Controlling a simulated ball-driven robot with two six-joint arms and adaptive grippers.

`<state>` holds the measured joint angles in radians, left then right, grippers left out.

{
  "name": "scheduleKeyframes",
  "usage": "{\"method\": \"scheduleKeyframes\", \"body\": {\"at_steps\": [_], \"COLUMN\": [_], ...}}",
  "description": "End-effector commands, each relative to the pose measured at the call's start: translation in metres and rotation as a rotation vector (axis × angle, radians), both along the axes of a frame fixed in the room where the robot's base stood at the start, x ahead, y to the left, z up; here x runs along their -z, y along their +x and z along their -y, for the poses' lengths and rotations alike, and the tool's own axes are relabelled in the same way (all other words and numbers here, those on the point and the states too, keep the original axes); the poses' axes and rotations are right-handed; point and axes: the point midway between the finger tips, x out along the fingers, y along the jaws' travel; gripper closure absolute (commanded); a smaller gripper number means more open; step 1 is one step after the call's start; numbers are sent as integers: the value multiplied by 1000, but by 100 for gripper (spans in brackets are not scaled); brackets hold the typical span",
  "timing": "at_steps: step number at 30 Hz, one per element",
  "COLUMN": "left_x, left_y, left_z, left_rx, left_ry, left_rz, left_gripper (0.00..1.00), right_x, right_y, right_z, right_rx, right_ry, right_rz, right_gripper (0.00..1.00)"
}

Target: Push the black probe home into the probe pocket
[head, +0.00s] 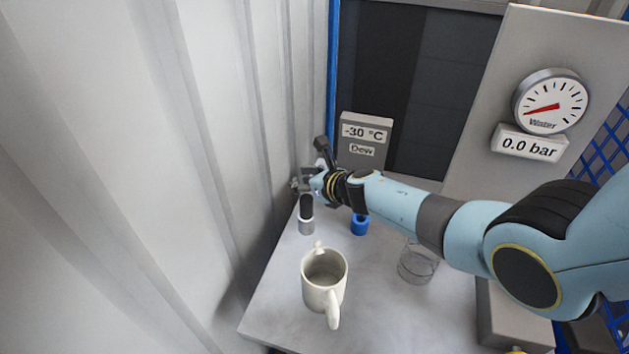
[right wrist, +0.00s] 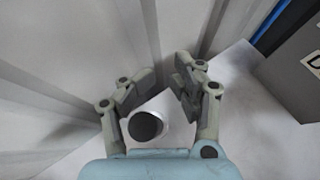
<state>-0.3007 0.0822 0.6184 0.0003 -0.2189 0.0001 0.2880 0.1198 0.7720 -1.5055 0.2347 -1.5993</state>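A short silver-white cylinder (head: 306,226) with a black upper part (head: 306,207) stands on the bench near the wall. In the right wrist view a white cylinder (right wrist: 178,120) with a dark round end (right wrist: 146,127) shows between and below the fingers; I cannot tell whether this end is the black probe or an opening. My right gripper (head: 302,183) is behind the cylinder in the head view. Its fingers (right wrist: 160,88) are apart, with nothing visibly gripped. I cannot clearly make out a separate probe or the probe pocket. My left gripper is out of view.
A white mug (head: 323,292) and a clear glass (head: 416,264) stand on the grey bench (head: 375,310), with a blue ring (head: 360,226) behind. A Dew display (head: 364,140) stands at the back. A ribbed wall (head: 130,170) closes off the left.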

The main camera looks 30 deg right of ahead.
Motion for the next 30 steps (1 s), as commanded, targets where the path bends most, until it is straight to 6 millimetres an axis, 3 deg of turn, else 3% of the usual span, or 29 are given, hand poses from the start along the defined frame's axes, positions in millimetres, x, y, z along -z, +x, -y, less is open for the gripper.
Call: {"method": "scheduleKeyframes", "body": {"at_steps": [8, 21, 30], "left_x": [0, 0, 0], "left_y": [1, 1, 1], "left_z": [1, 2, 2], "left_rx": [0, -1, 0], "left_ry": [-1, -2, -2], "left_rz": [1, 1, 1], "left_gripper": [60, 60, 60], "right_x": [-11, -48, -57], "right_y": [-22, -87, -102], "right_z": [4, 15, 18], "right_rx": [-2, -1, 1], "right_ry": [-4, -5, -2], "right_rz": [1, 0, -1], "right_gripper": [66, 66, 66]}}
